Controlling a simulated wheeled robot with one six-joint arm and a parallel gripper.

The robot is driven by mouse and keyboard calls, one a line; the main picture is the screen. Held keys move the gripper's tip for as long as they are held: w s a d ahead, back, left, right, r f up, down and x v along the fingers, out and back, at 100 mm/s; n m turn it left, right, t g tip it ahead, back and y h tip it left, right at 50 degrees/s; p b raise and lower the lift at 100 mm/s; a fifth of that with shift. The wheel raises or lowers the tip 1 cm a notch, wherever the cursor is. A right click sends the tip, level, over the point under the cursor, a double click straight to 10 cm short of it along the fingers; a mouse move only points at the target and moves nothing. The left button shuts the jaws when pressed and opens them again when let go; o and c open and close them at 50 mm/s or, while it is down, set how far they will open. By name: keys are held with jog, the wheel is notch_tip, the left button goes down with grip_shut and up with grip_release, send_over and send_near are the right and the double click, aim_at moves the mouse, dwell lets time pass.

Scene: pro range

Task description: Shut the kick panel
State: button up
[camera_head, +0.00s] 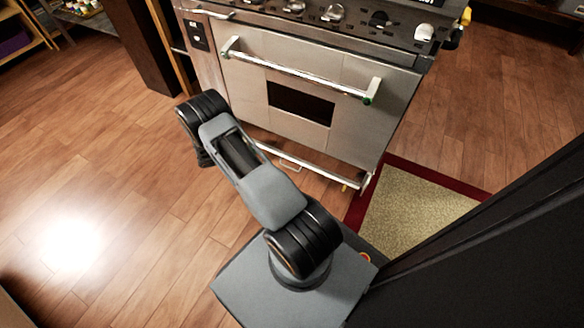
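The range (345,75) stands at the upper middle, with its steel oven door shut. Low at its foot, below the oven door, a pale strip (325,174) runs across the front and looks like the edge of the kick panel. My arm covers the left part of this area, and I cannot tell how far the panel stands open. My gripper is not in view; only my arm's links show, reaching up and left in front of the range.
A tan mat with a red border (415,215) lies on the floor right of the range. The oven door's bar handle (300,70) juts out. A dark cabinet (142,45) stands to the left. The wood floor (110,165) at left is clear.

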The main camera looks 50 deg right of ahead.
aim_at(291, 168)
jog(key=s+d+f+n+t+h, duration=0.1)
jog(key=s+d+f+h, duration=0.1)
jog(key=f, duration=0.6)
jog(key=s+d+f+n+t+h, duration=0.1)
jog(key=s+f, duration=0.2)
jog(key=f, duration=0.6)
jog(key=b+x, duration=0.4)
jog(key=x, duration=0.9)
jog(key=shift+w+d+b, duration=0.1)
jog(key=shift+d+b, duration=0.25)
jog(key=shift+c, duration=0.3)
jog(key=c, duration=0.3)
jog(key=shift+r, duration=0.1)
grip_shut()
jog(key=shift+r, duration=0.1)
